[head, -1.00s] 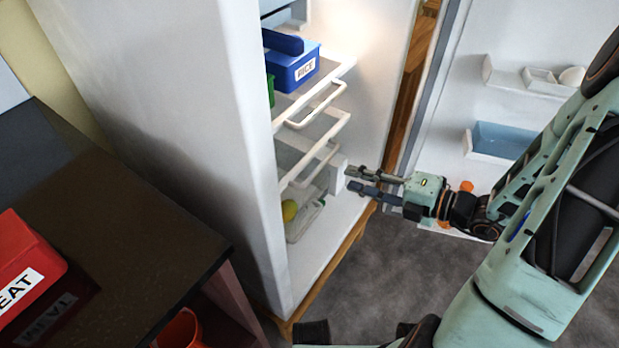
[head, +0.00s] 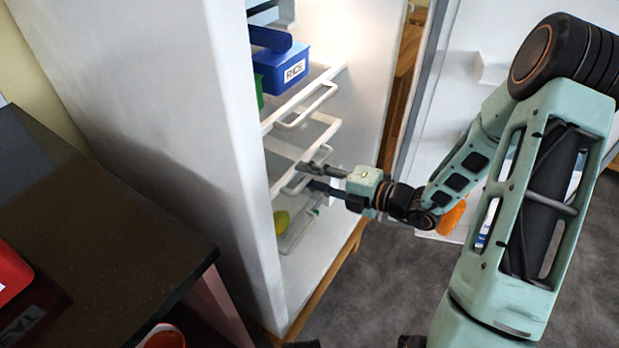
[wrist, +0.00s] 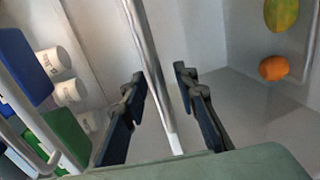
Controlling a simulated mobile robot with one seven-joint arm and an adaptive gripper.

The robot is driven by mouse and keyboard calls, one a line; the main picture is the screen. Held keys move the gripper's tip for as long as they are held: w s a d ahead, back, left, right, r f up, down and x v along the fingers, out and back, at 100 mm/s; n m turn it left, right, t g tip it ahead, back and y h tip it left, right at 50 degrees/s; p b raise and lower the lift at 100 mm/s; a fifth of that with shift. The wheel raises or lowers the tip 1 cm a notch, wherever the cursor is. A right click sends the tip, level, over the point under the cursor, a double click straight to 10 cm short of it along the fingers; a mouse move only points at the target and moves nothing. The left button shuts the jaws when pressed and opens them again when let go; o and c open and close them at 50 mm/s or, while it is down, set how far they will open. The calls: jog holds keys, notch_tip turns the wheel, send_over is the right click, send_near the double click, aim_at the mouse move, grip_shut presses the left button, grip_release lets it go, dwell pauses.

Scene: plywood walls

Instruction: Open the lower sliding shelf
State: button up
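The lower sliding shelf (head: 334,129) is inside the open fridge, below the upper shelf, with a pale front rail and a bar handle below it. My gripper (head: 304,174) is at this shelf's front, by the handle. In the wrist view, my gripper (wrist: 158,75) is open, its two dark fingers apart. A pale bar (wrist: 153,75) of the shelf front runs between them with gaps on both sides. I cannot tell whether it is the handle or the rail. My fingers partly hide the handle in the head view.
The upper shelf's handle (head: 310,106) is just above; a blue RICE box (head: 284,72) and a green box (head: 259,92) stand there. Yellow fruit (head: 282,222) lies below; an orange (wrist: 273,68) shows in the wrist view. The fridge door (head: 540,25) stands open right. A dark counter (head: 110,225) is left.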

jog(key=shift+c, duration=0.4)
grip_shut()
jog(key=shift+s+d+r+p, duration=0.1)
jog(key=shift+s+d+p, duration=0.05)
jog(key=shift+d+p, duration=0.2)
jog(key=f+p+v, duration=0.2)
jog(key=p+v, duration=0.2)
jog(key=v, duration=0.8)
jog(key=s+f+p+v, duration=0.1)
jog(key=f+p+v, duration=0.2)
jog(key=v, duration=0.9)
jog(key=d+p, duration=0.1)
jog(key=p, duration=0.1)
jog(key=shift+f+p, duration=0.2)
jog(key=shift+p, duration=0.1)
jog(key=shift+s, duration=0.1)
jog(key=shift+o, duration=0.4)
grip_release()
